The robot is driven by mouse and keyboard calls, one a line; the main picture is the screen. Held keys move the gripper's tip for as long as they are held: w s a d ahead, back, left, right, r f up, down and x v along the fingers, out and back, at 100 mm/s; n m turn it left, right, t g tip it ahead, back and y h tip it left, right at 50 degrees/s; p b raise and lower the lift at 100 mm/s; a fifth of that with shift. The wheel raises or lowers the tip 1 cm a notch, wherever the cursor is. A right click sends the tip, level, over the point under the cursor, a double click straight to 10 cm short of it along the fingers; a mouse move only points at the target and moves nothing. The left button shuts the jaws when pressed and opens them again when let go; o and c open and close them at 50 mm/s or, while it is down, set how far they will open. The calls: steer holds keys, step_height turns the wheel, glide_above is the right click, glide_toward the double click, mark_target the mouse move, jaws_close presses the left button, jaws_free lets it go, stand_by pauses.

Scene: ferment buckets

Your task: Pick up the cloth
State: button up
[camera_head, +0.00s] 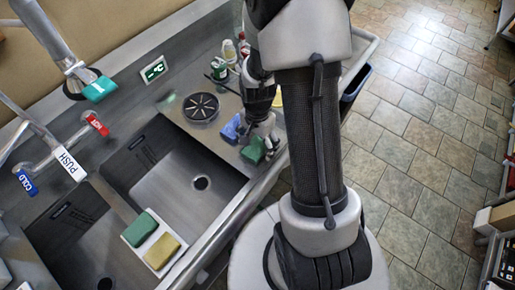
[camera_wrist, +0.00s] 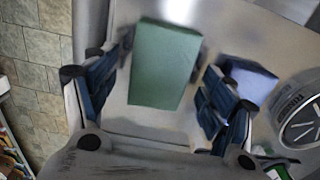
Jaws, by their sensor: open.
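My gripper (camera_wrist: 160,88) is open, with its fingers on either side of a green block-shaped piece (camera_wrist: 163,64). There is a gap on each side, and nothing is gripped. In the head view my gripper (camera_head: 263,137) is low over the counter right of the sinks, with the green piece (camera_head: 252,151) by its fingers. A blue folded-looking piece (camera_head: 230,128) lies just left of it; in the wrist view the blue piece (camera_wrist: 250,80) is behind the right finger, partly hidden. I cannot tell for sure which piece is the cloth.
A round black drain-like disc (camera_head: 201,106) is left of the blue piece. Bottles (camera_head: 229,52) stand behind. Two steel sinks (camera_head: 172,165) lie to the left, with a white tray (camera_head: 150,238) holding green and yellow sponges. The counter's front edge is close to my arm.

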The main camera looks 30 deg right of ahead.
mark_target(258, 146)
steer(key=shift+c, duration=0.2)
steer(key=c, duration=1)
steer(key=shift+o, duration=0.2)
steer(key=shift+r, duration=0.1)
step_height(258, 146, up, 20)
steer(key=p, duration=0.5)
